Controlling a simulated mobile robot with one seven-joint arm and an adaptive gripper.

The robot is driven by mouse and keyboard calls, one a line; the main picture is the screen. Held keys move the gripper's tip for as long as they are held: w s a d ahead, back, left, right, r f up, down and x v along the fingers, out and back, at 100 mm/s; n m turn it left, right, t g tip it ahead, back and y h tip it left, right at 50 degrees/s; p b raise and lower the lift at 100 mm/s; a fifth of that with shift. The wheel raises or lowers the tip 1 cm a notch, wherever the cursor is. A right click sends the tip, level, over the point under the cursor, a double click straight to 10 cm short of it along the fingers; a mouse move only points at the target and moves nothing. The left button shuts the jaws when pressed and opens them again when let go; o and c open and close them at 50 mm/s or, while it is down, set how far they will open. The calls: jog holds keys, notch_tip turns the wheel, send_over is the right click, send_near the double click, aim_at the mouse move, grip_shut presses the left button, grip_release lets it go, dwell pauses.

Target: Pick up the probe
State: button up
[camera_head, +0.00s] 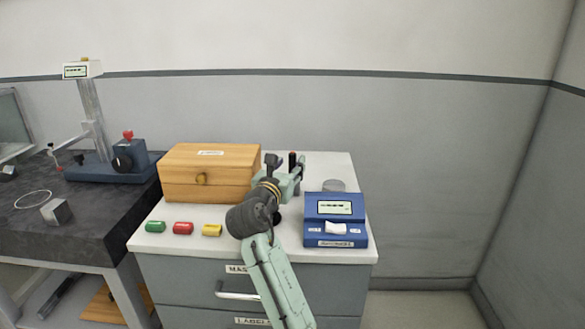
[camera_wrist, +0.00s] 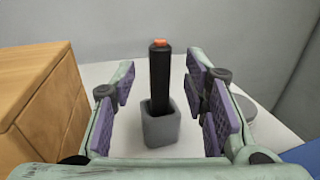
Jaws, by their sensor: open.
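The probe (camera_wrist: 160,78) is a black stick with an orange tip. It stands upright in a small grey holder (camera_wrist: 161,127) on the white cabinet top. In the wrist view it is centred between the purple pads of my gripper (camera_wrist: 163,105), with a gap on both sides. My gripper is open and empty. In the head view my gripper (camera_head: 284,172) is over the back of the cabinet top, right of the wooden box, and the dark probe top (camera_head: 292,158) shows beside it. My gripper hides the holder there.
A wooden box (camera_head: 209,174) stands close on the left. A blue device (camera_head: 335,220) with a display is at the front right, with a grey round object (camera_head: 333,185) behind it. A dark bench (camera_head: 85,225) adjoins at left.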

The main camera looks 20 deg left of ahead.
jog(key=shift+w+r, duration=0.1)
jog(key=shift+w, duration=1.35)
jog(key=shift+c, duration=0.3)
grip_shut()
